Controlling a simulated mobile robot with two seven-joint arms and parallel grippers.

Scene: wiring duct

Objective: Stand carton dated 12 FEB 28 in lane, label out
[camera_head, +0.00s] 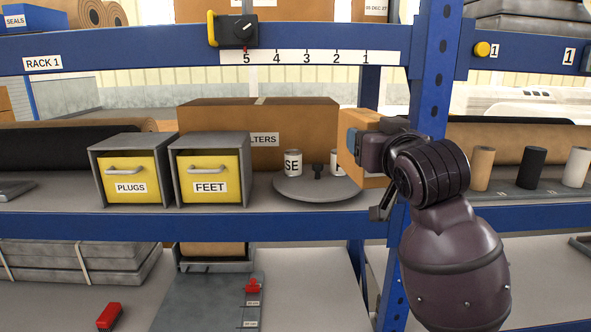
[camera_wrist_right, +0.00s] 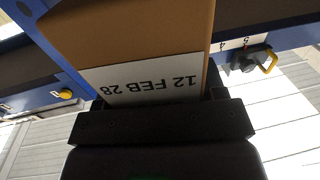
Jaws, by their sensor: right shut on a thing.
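The gripper's dark jaws (camera_wrist_right: 160,122) are at the label end. In the head view the label is hidden. My left gripper is not in view.
A PLUGS drawer (camera_head: 128,178), a FEET drawer (camera_head: 210,178) and a round grey turntable (camera_head: 310,190) with cans stand on the middle shelf. The blue upright (camera_head: 432,75) is close beside my right arm. A red block (camera_head: 109,316) lies on the lower shelf.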

